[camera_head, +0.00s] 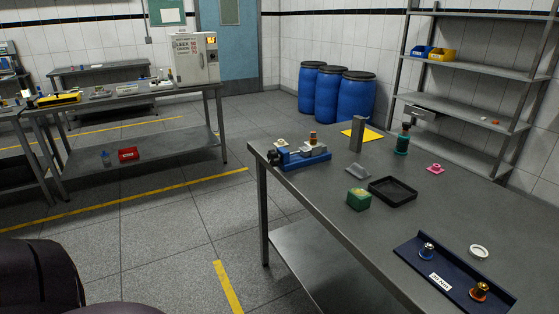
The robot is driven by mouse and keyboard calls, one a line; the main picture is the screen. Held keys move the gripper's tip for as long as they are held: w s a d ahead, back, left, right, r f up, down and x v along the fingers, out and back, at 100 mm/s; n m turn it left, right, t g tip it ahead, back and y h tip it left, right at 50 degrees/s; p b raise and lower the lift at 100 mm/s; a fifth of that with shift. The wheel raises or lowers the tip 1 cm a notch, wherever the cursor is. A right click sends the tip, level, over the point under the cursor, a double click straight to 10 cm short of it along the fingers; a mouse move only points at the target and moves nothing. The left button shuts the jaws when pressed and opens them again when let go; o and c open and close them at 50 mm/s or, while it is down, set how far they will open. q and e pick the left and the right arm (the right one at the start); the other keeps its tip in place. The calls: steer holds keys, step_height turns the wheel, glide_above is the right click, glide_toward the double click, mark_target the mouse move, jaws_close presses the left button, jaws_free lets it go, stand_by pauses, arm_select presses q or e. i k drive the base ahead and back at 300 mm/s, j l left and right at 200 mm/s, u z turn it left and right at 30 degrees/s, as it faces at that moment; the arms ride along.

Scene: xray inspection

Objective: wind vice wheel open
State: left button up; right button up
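A blue vice (303,158) sits at the far left corner of the grey workbench. It has a metal jaw and screw section on top. A small dark wheel or handle (273,157) shows at its left end, too small to read in detail. An orange-brown part (313,138) stands upright at the vice's jaws; I cannot tell whether it is clamped. No gripper shows in the head view. Dark rounded shapes at the bottom left, apparently part of my own body, are far from the vice.
The workbench (440,205) also bears a green block (358,199), a black tray (393,190), a grey upright block (357,134), a green bottle-like part (403,140), a pink part (435,169) and a navy fixture (412,252). Open floor (165,240) lies left of the bench.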

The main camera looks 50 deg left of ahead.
mark_target(274, 158)
steer(key=u, duration=1.5)
steer(key=i+j, duration=0.2)
steer(key=j, duration=0.15)
steer(key=i+j+z, duration=0.1)
steer(key=i+j, duration=0.35)
steer(key=j, duration=0.25)
steer(key=i+j+z, duration=0.1)
steer(key=j, duration=0.25)
steer(key=i+j, duration=0.3)
steer(key=i+j+z, duration=0.1)
steer(key=j, duration=0.35)
steer(key=i, duration=0.1)
